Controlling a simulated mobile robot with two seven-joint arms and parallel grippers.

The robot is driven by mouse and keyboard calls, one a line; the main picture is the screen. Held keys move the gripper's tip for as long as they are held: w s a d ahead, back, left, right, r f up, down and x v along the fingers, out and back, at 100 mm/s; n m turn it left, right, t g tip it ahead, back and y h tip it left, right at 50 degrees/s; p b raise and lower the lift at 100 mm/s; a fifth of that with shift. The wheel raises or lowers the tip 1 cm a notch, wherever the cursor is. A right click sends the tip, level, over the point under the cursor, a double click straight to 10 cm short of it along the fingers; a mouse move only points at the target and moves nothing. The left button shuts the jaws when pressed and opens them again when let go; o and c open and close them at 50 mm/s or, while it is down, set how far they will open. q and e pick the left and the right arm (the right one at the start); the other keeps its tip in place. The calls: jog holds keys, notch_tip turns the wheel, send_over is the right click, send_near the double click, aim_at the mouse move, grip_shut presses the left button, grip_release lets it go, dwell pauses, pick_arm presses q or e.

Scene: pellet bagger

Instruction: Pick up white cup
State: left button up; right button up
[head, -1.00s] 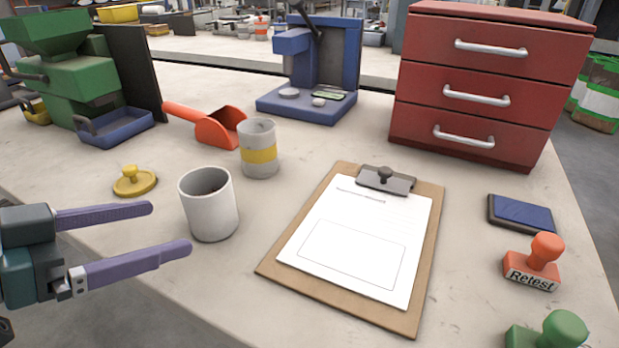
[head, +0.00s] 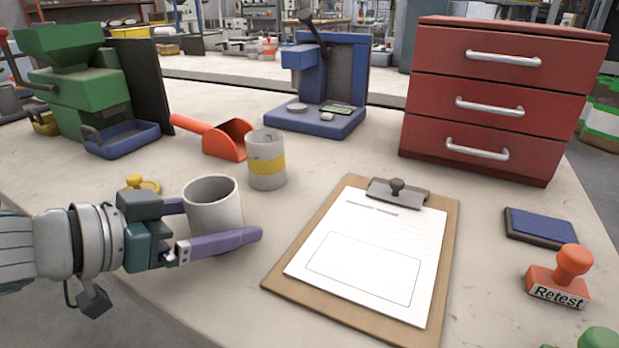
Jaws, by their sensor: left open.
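The white cup (head: 214,203) stands upright on the table (head: 480,250), left of the clipboard. My left gripper (head: 225,226) is open, with its two purple fingers on either side of the cup. The near finger passes in front of the cup's lower part. The far finger is mostly hidden behind the cup, and I cannot tell whether either finger touches it. My right gripper is not in the view.
A grey can with a yellow band (head: 266,160) stands close behind the cup. A yellow knobbed disc (head: 141,183) lies behind my gripper, partly hidden. A clipboard (head: 273,285) lies to the right. An orange scoop (head: 226,140) lies farther back.

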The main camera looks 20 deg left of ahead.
pick_arm(q)
jog(key=shift+c, duration=0.2)
jog(key=c, duration=1.3)
